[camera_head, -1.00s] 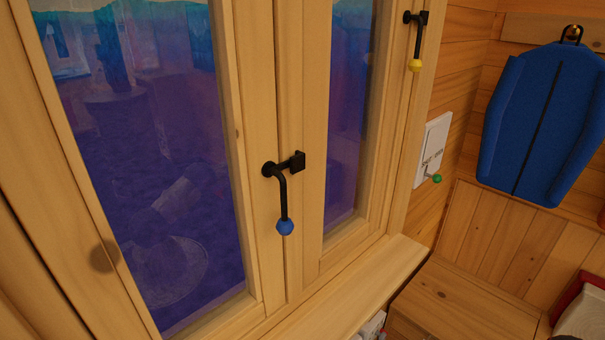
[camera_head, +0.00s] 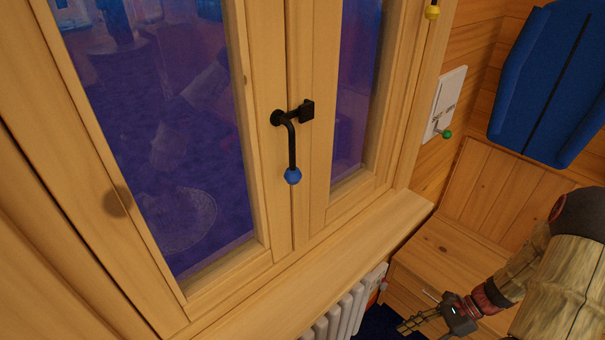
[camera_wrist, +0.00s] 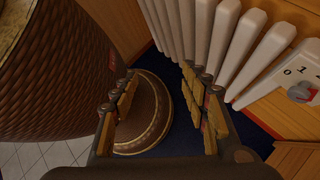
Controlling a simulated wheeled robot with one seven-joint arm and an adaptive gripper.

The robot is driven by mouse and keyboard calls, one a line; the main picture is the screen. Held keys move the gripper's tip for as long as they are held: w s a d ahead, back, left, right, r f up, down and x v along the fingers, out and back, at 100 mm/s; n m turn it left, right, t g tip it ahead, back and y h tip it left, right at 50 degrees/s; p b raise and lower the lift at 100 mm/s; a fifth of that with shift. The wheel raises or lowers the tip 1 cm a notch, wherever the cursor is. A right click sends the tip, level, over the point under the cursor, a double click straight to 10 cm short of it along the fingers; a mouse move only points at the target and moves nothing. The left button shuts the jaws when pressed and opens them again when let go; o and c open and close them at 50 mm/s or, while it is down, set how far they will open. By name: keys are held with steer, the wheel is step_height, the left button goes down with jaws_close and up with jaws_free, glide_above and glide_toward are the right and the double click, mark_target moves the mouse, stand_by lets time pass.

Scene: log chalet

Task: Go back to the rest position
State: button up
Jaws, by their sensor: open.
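My gripper (camera_head: 408,327) is at the lower right of the head view, low in front of a wooden cabinet and beside the radiator. It is open. In the wrist view, its two fingers (camera_wrist: 160,88) stand wide apart with nothing held between them. A round brown object with a light patterned rim (camera_wrist: 150,112) shows beyond the fingers on the dark blue floor covering, apart from them as far as I can tell. My arm reaches down from the right edge of the head view.
A white radiator (camera_head: 345,308) stands under the window sill (camera_head: 330,262); its numbered valve (camera_wrist: 302,92) is at right in the wrist view. A large woven basket (camera_wrist: 60,75) is at left. A window handle with a blue knob (camera_head: 292,176) hangs down. The wooden cabinet (camera_head: 440,262) is at right.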

steer(key=s+a+r+n+t+h, duration=0.1)
steer(key=a+r+n+t+h, duration=0.1)
steer(key=r+n, duration=0.4)
steer(key=s+a+r+n+t+h, duration=0.2)
steer(key=a+r+n+h, duration=0.2)
steer(key=r, duration=1.3)
steer(key=s+a+r+n+t+h+p, duration=0.1)
steer(key=a+r+n+t+h, duration=0.1)
steer(key=a+r+n, duration=0.6)
step_height(320, 180, up, 4)
steer(key=shift+s+a+r+n+t+h, duration=0.2)
steer(key=shift+n+t+h, duration=0.1)
steer(key=shift+n+h, duration=0.6)
